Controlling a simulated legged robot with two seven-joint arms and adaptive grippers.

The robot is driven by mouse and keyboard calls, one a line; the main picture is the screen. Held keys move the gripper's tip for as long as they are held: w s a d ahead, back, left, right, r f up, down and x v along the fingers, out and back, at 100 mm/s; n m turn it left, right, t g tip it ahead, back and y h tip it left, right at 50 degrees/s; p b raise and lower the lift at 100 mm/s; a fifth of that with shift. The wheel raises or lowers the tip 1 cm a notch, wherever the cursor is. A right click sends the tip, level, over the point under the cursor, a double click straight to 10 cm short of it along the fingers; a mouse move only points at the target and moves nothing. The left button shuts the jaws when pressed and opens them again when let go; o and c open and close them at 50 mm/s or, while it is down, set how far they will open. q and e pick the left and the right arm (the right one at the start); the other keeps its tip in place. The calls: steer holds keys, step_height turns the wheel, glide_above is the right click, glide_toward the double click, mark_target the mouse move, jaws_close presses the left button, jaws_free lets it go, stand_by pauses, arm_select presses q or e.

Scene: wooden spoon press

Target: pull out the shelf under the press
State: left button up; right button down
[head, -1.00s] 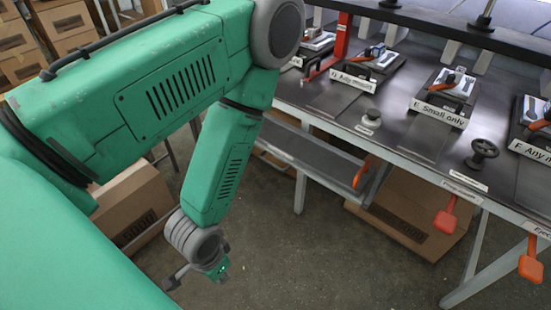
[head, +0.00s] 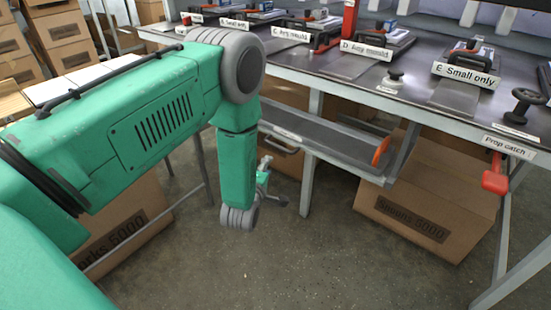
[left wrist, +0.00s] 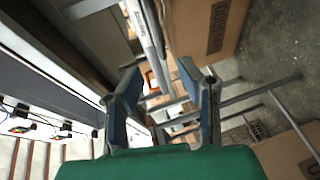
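The grey shelf (head: 335,145) hangs under the press table in the head view. A dark bar handle (head: 282,147) shows at its left end and a small label lies near it. An orange lever (head: 380,151) shows at its right end. My left gripper (head: 275,182) is below and a little left of the handle, apart from it. In the left wrist view its two fingers (left wrist: 160,70) are spread with nothing between them. My left forearm covers part of the space left of the shelf. My right gripper is not in view.
The press table (head: 430,95) carries several labelled moulds and a black knob (head: 526,105). A red lever (head: 495,175) hangs at its front edge. A cardboard box (head: 425,215) stands under the table, near the legs. Open concrete floor lies in front.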

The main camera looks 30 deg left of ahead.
mark_target(278, 147)
arm_select(q)
steer(key=b+x, duration=0.4)
steer(key=x, duration=0.9)
steer(key=shift+w+a, duration=0.1)
steer(key=shift+w, duration=0.2)
steer(key=shift+s+f, duration=0.1)
jaws_close()
